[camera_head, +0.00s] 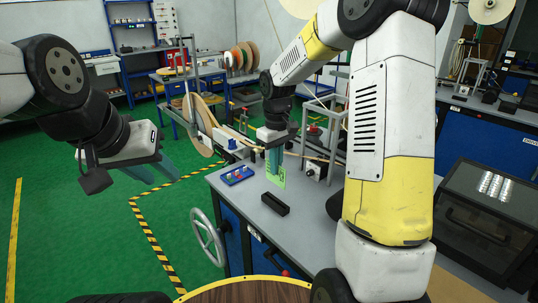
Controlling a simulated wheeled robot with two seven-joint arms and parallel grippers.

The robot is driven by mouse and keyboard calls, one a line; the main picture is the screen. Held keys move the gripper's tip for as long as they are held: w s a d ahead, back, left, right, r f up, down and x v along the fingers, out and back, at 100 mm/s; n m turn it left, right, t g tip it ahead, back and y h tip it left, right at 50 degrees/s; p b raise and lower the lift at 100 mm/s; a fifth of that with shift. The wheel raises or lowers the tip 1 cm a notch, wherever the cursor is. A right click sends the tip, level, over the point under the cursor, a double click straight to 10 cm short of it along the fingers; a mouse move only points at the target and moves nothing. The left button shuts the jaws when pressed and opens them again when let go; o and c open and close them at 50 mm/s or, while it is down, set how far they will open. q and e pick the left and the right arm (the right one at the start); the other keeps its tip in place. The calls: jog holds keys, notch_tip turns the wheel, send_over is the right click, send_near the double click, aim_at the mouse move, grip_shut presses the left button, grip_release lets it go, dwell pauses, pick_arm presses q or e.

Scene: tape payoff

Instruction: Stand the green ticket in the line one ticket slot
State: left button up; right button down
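The green ticket (276,175) hangs upright below my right gripper (274,158), which is shut on its upper part. The ticket is above the grey workbench, behind a small black slotted block (275,204) that looks like a ticket slot. A gap shows between the ticket and the block. I can read no line number on the block. My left gripper (160,172) is out over the green floor, left of the bench, with its fingers apart and nothing between them.
A blue tray with coloured pegs (238,176) sits on the bench (310,235) left of the ticket. A large reel (199,125) and a metal frame stand behind. A handwheel (208,238) juts from the bench's left side. A dark cabinet (485,220) stands at right.

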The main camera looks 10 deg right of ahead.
jog(key=shift+f, duration=4.15)
jog(key=c, duration=1.6)
grip_release()
notch_tip(320, 180, up, 8)
jog(key=shift+f, duration=0.1)
